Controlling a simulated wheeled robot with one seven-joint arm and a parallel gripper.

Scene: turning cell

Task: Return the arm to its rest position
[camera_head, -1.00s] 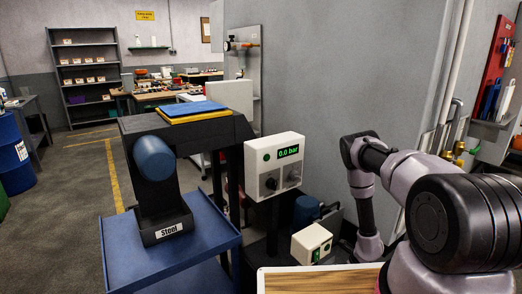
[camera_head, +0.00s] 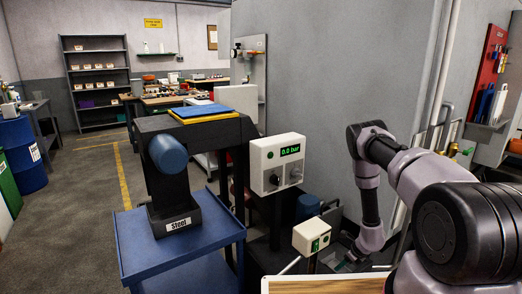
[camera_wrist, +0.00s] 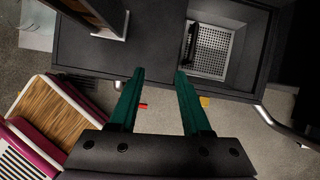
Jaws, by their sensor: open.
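My arm's pale pink and black links stand at the right of the head view, with the elbow raised and the forearm hanging down. My gripper (camera_wrist: 160,75) shows in the wrist view as two dark green fingers, wide apart with nothing between them. It points down over the front edge of a dark bench-like unit (camera_wrist: 150,50). No contact with the unit can be made out. In the head view the gripper end is low, beside the small white box, and hard to make out.
The pressure panel (camera_head: 277,164) reads 0.0 bar. A small white box (camera_head: 311,237) stands below it. A blue cart (camera_head: 205,240) carries the "Steel" holder (camera_head: 175,220). A recessed perforated tray (camera_wrist: 210,50) lies right in the wrist view. A grey wall (camera_head: 330,80) stands behind the arm.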

